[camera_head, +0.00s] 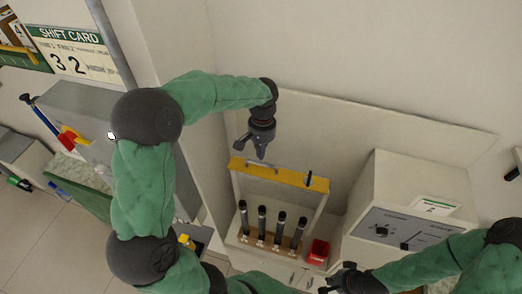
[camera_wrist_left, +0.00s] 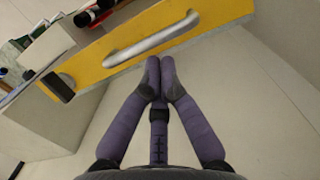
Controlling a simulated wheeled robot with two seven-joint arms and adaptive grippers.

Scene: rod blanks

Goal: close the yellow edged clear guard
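The guard's yellow edge (camera_head: 278,175) is a bar above and behind a row of dark rods. It carries a silver handle, clear in the left wrist view (camera_wrist_left: 150,40). Pale side pieces run down from the bar; I cannot make out the clear panel itself. My left gripper (camera_head: 260,156) is just behind the bar, left of its middle. In the left wrist view its fingertips (camera_wrist_left: 160,82) meet with nothing between them, close beside the yellow edge. My right gripper (camera_head: 338,277) is low at the bottom edge, partly cut off; its fingers are unclear.
Several dark rods (camera_head: 262,222) stand in a wooden rack below the bar. A red bin (camera_head: 318,251) sits right of it. A pale machine with a knob (camera_head: 381,230) stands further right. A wall is behind the bar. A shift card (camera_head: 75,50) hangs at upper left.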

